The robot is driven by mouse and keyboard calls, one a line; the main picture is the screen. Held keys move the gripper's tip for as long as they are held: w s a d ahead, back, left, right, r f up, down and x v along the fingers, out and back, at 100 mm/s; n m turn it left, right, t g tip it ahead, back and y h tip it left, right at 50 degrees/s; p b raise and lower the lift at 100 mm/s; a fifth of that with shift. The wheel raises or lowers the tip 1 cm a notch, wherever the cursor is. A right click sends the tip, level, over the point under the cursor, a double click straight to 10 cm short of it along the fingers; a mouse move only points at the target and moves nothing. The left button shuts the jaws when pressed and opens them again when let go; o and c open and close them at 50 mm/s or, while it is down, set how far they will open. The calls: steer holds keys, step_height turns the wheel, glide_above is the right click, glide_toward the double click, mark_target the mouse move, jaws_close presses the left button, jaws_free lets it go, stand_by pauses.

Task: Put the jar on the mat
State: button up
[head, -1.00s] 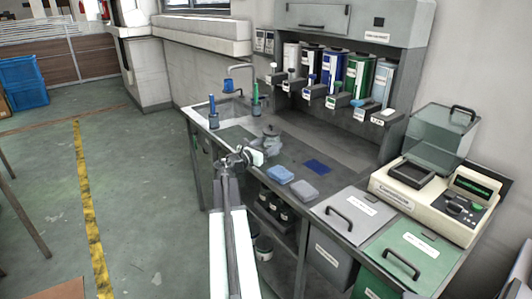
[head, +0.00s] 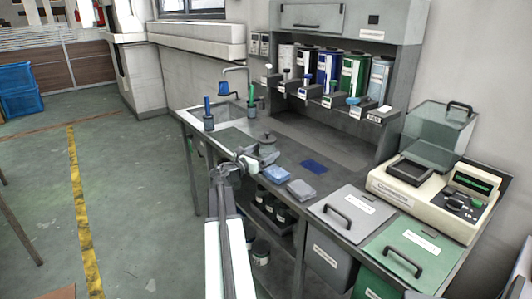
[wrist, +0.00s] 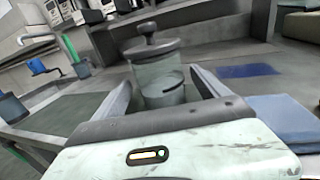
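The jar (head: 267,147) is a grey lidded jar with a round knob, upright on the counter. In the wrist view the jar (wrist: 160,80) stands between the two fingers of my gripper (wrist: 160,84). The fingers are apart, one on each side of it; I cannot tell whether either touches. The gripper's body hides the jar's base. In the head view my gripper (head: 252,162) is at the counter's front edge, just in front of the jar. The mat (head: 314,166) is a flat dark blue rectangle, bare, right of the jar; it also shows in the wrist view (wrist: 247,71).
A blue pad (head: 276,174) and a grey pad (head: 300,190) lie by the front edge, between the jar and the bins. Blue and green upright tools (head: 208,115) stand by the sink. A beige scale (head: 432,200) is at right.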

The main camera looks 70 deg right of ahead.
steer(key=shift+a+r, duration=0.15)
steer(key=shift+a, duration=0.15)
steer(key=v, duration=1.1)
steer(key=shift+w+a, duration=0.15)
steer(key=shift+a, duration=0.05)
steer(key=w+a+f+m+t+y, duration=0.2)
steer(key=w+a+f+m, duration=0.1)
steer(key=w+a+f, duration=0.4)
steer(key=w+a+f+m+t+y, duration=0.1)
steer(key=w+a+f+m+y, duration=0.2)
steer(key=w+a, duration=0.45)
steer(key=w+a+f+m+t+y, duration=0.25)
steer(key=w+a+f, duration=0.2)
steer(key=a, duration=0.55)
steer(key=w+a+f+m+y, duration=0.1)
steer(key=a+f+m+y, duration=0.1)
steer(key=a, duration=1.1)
steer(key=w+a+f+m+y, duration=0.1)
steer(key=a+f+y, duration=0.3)
steer(key=a, duration=1)
steer(key=w+a+f+m+y, duration=0.1)
steer(key=a+f+m+y, duration=0.2)
steer(key=a, duration=1.1)
steer(key=shift+w+f+y, duration=0.2)
steer(key=shift+w+y, duration=0.15)
